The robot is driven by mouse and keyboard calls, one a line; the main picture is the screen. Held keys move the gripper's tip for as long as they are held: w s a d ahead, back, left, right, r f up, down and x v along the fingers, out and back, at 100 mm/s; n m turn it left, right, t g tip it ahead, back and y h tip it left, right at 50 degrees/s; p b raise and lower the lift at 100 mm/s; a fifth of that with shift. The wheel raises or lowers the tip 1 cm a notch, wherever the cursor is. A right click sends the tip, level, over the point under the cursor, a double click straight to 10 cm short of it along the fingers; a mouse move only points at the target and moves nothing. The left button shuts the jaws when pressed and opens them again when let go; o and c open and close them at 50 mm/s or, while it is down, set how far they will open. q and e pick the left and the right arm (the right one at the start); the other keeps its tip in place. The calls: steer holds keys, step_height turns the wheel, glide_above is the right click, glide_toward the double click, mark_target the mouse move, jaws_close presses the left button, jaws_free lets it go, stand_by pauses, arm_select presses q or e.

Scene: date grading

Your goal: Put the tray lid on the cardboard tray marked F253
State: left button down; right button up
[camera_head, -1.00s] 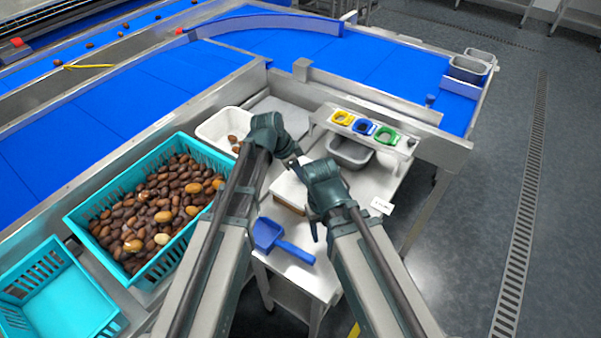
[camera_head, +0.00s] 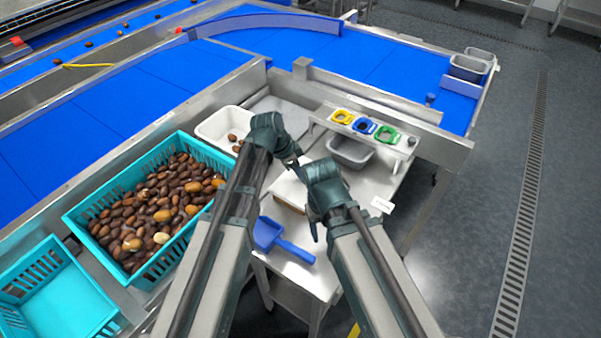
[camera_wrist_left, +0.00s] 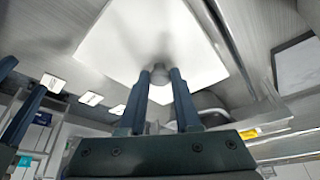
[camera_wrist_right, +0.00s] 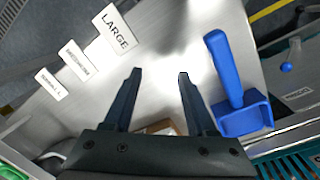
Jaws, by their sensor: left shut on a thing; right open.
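The tray lid (camera_wrist_left: 150,35) is a pale, flat square plate with a small round knob. My left gripper (camera_wrist_left: 157,78) is shut on that knob in the left wrist view; in the head view this gripper (camera_head: 295,162) is over the steel side table. The cardboard tray (camera_head: 290,208) shows only as a brown edge between my two arms, with a pale surface above it. A brown strip of it (camera_wrist_right: 160,127) shows behind my right gripper in the right wrist view. My right gripper (camera_wrist_right: 155,78) is open and empty. No F253 mark is readable, and I cannot tell whether lid and tray touch.
A blue scoop (camera_head: 285,246) lies at the table's near side. Size cards, one reading LARGE (camera_wrist_right: 115,30), stand at the right edge. A grey tub (camera_head: 350,153) sits under the ring-gauge shelf (camera_head: 374,131). A turquoise date crate (camera_head: 75,218) and white bin (camera_head: 207,127) are left.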

arm_select(q)
steer(key=shift+f+b, duration=0.45)
arm_select(e)
steer(key=shift+f, duration=0.5)
arm_select(q)
steer(key=shift+c, duration=0.6)
jaws_free()
arm_select(e)
steer(key=shift+r, duration=0.1)
arm_select(q)
step_height(320, 180, up, 7)
steer(key=p, duration=0.7)
steer(key=shift+r, duration=0.1)
arm_select(e)
step_height(320, 180, up, 7)
